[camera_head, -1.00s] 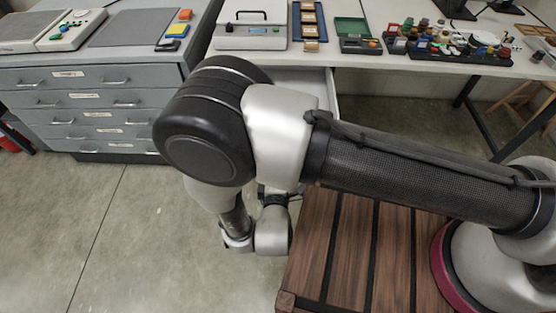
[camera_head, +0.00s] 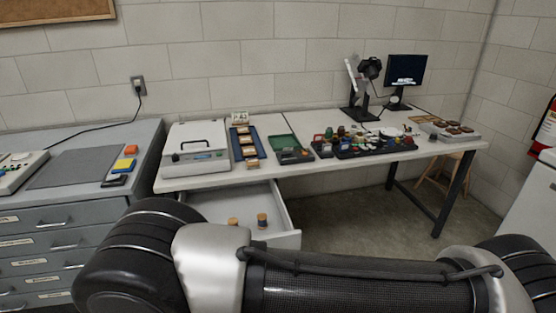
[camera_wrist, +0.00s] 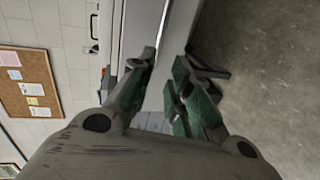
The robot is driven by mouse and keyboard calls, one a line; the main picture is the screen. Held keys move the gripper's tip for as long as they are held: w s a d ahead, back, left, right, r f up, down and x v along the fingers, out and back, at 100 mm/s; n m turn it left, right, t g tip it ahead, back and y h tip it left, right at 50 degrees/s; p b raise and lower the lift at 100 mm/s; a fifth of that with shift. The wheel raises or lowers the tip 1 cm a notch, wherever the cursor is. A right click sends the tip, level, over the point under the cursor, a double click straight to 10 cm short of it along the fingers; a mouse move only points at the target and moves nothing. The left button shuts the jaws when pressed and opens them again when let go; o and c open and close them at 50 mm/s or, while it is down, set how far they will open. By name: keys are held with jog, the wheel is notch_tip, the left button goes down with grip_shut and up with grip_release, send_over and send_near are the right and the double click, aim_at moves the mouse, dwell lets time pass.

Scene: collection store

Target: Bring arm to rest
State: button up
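My arm (camera_head: 340,283) lies across the bottom of the head view, with its large dark joint at the lower left. My gripper is out of sight in the head view. In the wrist view my gripper (camera_wrist: 164,68) shows two fingers with green pads, parted with a gap between them. Nothing is held in the gap. Beyond the fingers are grey and white furniture surfaces and bare floor.
An open drawer (camera_head: 286,219) with two small round items sticks out under the white worktable (camera_head: 345,165). A grey drawer cabinet (camera_head: 52,241) stands left. A fire extinguisher (camera_head: 546,128) hangs right.

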jog(key=w+a+r+m+g, duration=0.2)
jog(key=w+r+m+g, duration=0.3)
jog(key=w+r, duration=0.75)
jog(key=w+d+r+m+g+y, duration=0.1)
jog(key=w+d+r+m, duration=0.25)
jog(key=d+r, duration=0.35)
jog(key=w+d+r+m+g+y, duration=0.15)
jog(key=w+d+r, duration=0.3)
jog(key=r, duration=0.55)
jog(key=s+d+r+m+h, duration=0.1)
jog(key=s+d+r, duration=0.1)
jog(key=d+r, duration=0.35)
jog(key=s+d+r+m, duration=0.2)
jog(key=d, duration=0.7)
jog(key=s+d+r+m+h, duration=0.1)
jog(key=s+d+r, duration=0.15)
jog(key=d, duration=0.45)
jog(key=s+d+r+m+g+h, duration=0.1)
jog(key=s+d+m+h, duration=0.1)
jog(key=s+d, duration=0.7)
jog(key=s+d+r+m+g+h, duration=0.2)
jog(key=s+d+m, duration=0.2)
jog(key=s+d, duration=0.6)
jog(key=shift+r, duration=0.25)
